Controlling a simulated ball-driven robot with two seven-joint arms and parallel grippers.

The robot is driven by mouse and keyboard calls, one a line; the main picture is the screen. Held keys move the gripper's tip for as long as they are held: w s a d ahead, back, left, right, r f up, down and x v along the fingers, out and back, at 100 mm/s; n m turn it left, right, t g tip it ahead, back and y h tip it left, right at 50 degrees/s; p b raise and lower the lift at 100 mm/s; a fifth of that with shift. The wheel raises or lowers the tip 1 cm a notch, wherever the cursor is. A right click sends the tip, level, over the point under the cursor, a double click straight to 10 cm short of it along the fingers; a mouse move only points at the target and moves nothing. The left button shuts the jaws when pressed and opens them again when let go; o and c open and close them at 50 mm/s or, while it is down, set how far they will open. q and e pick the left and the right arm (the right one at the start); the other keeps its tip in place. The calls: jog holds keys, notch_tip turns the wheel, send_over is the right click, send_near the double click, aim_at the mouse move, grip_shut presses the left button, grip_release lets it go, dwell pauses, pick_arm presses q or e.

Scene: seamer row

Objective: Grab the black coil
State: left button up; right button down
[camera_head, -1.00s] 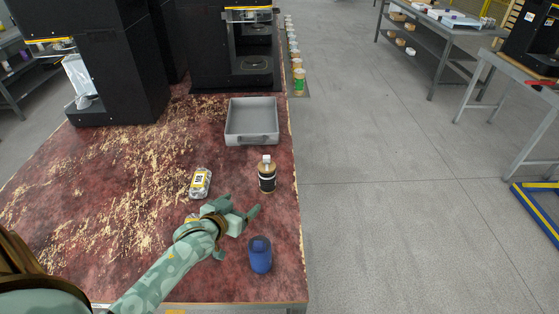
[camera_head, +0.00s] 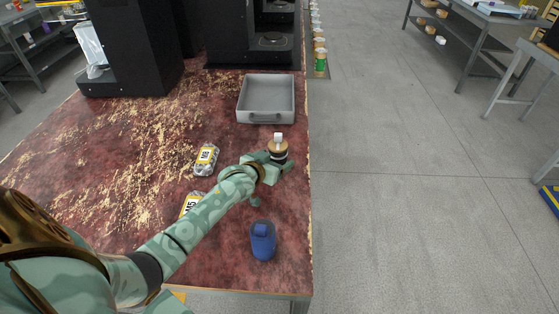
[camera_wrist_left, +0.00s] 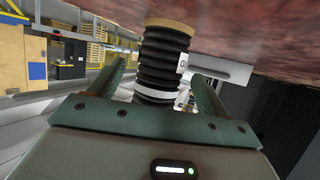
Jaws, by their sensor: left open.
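The black coil (camera_head: 278,154) stands upright near the table's right edge, with a tan top and a white piece above it in the head view. In the left wrist view the ribbed black coil (camera_wrist_left: 160,62) appears upside down between the two green fingers, with a tan end and a white band. My left gripper (camera_head: 275,165) is open around the coil, its fingers on either side. I cannot tell whether they touch it. The gripper hides the coil's lower part in the head view. My right gripper is not in view.
A grey tray (camera_head: 267,121) lies behind the coil. Two clear packs with yellow labels, one (camera_head: 206,159) farther back and one (camera_head: 191,204) by my arm, lie to the left. Black machines (camera_head: 130,50) stand at the back.

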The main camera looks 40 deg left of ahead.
aim_at(278, 158)
pick_arm(q)
jog(key=x, duration=0.1)
jog(key=b+x, duration=0.1)
jog(key=x, duration=0.1)
jog(key=shift+s+f, duration=0.15)
jog(key=shift+f, duration=0.15)
jog(key=shift+r, duration=0.25)
jog(key=c, duration=1.1)
